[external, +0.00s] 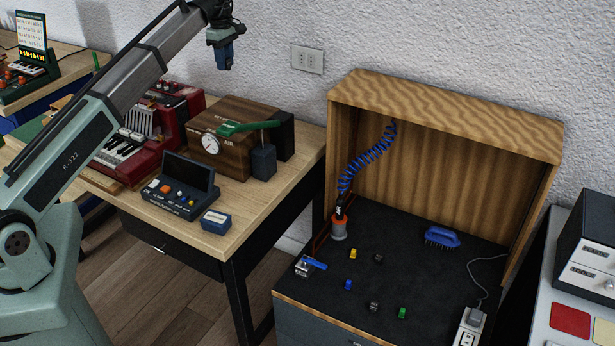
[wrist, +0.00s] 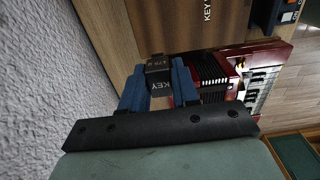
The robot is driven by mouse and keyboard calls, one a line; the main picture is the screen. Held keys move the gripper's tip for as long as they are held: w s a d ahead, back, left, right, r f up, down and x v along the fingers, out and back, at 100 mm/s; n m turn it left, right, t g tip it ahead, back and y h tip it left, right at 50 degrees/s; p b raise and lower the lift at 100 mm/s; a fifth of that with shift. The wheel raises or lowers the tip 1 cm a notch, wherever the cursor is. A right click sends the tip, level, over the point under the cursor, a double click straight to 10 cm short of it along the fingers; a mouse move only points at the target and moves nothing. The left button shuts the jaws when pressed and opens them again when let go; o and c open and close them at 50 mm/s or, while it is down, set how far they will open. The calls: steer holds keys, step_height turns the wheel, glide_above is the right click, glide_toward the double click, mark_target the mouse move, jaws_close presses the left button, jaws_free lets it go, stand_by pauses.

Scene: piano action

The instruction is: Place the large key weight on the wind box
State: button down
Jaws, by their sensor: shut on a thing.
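My gripper (external: 223,58) is high above the table, near the wall, and points down. I cannot make out the weight clearly in the external view. The wind box (external: 228,112) is a dark brown wooden box with a round gauge and a green lever on top, standing on the table below my gripper. The held weight is apart from it.
A red accordion (external: 175,103) stands left of the wind box. A dark console (external: 186,188) with coloured buttons and a small blue box (external: 216,222) are in front. A dark block (external: 263,162) stands under the lever's end. The wall is close behind.

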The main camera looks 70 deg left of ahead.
mark_target(230, 103)
steer(key=shift+f, duration=5.75)
steer(key=shift+f, duration=0.1)
steer(key=c, duration=0.8)
jaws_free()
steer(key=shift+c, duration=0.2)
step_height(230, 103, up, 12)
steer(key=shift+r, duration=0.1)
steer(key=shift+o, duration=0.4)
